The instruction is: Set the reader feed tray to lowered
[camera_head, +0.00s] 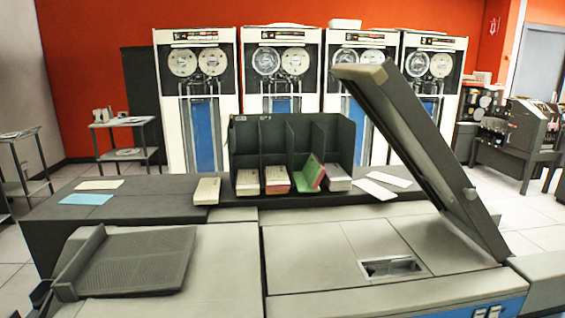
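A long dark grey slab (430,160) with a beige upper end stands steeply tilted on the right side of the grey machine (330,245). It leans up to the left, with its lower end at the machine's right edge. It looks like the feed tray in a raised position, though no label shows. A ribbed dark grey tray (135,260) lies almost flat at the machine's left. A small recess with metal parts (390,267) is in the machine top, left of the slab's foot. Neither of my grippers is in view.
A dark rack (290,150) with card stacks in its compartments stands behind the machine top. A loose card stack (207,190), a blue sheet (86,199) and pale cards (380,185) lie on the dark surface. Tape cabinets (198,100) stand behind. The machine's middle top is clear.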

